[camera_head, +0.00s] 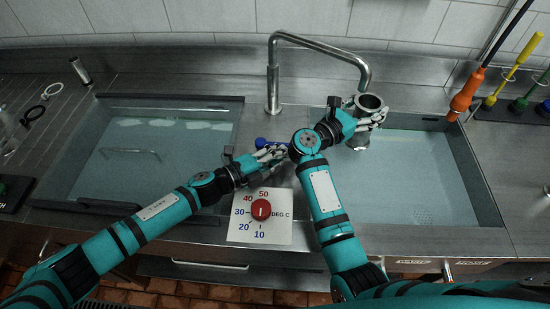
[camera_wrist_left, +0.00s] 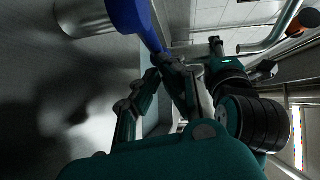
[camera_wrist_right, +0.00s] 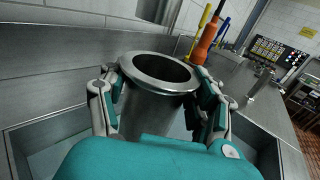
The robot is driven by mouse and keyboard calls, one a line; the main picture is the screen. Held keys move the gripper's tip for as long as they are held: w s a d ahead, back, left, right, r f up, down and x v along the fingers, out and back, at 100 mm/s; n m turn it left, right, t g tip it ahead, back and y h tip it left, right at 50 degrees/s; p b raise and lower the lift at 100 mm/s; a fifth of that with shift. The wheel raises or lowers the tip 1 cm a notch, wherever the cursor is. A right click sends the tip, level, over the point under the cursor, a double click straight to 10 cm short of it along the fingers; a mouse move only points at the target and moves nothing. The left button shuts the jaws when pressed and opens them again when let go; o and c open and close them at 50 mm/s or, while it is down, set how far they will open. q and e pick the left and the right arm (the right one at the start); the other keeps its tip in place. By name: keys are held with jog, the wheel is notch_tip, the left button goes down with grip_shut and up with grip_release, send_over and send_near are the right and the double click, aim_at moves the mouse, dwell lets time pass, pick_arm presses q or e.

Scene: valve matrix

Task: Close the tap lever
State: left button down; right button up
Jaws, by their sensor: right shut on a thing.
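The tap lever (camera_head: 265,142) is blue and sits at the base of the tap, between the two basins. It shows large at the top of the left wrist view (camera_wrist_left: 128,14). My left gripper (camera_head: 272,153) is right beside the lever; its fingertips (camera_wrist_left: 157,70) are close together near the lever's end, with nothing seen between them. I cannot tell whether they touch it. My right gripper (camera_head: 372,117) is shut on a metal cup (camera_wrist_right: 155,105), one finger on each side. The cup (camera_head: 362,139) is upright below the spout, over the right basin.
The curved metal tap (camera_head: 273,80) rises behind the lever. A temperature panel (camera_head: 245,232) with a red knob (camera_head: 261,209) lies in front. An orange-handled tool (camera_head: 466,92) and coloured brushes stand at the right. The left basin (camera_head: 110,190) is free of objects.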

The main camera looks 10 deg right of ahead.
jog(key=shift+r, duration=0.1)
pick_arm(q)
jog(key=s, duration=0.2)
jog(key=s+a, duration=0.1)
jog(key=s, duration=0.1)
jog(key=shift+r, duration=0.3)
jog(key=v, duration=1)
jog(key=shift+s+d+r, duration=0.1)
jog(key=shift+s+d, duration=0.05)
jog(key=shift+s, duration=0.1)
jog(key=shift+r+p, duration=0.45)
jog(key=shift+p, duration=0.05)
pick_arm(e)
jog(key=shift+s+d, duration=0.25)
jog(key=shift+s, duration=0.4)
jog(key=shift+s+d, duration=0.2)
jog(key=shift+s, duration=0.4)
pick_arm(q)
jog(key=shift+r+p, duration=0.55)
jog(key=shift+r, duration=0.05)
pick_arm(e)
jog(key=shift+s+d, duration=0.35)
jog(key=shift+s, duration=0.5)
jog(key=shift+s+d, duration=0.3)
jog(key=shift+s, duration=0.5)
jog(key=shift+s+d, duration=0.35)
jog(key=shift+s, duration=0.5)
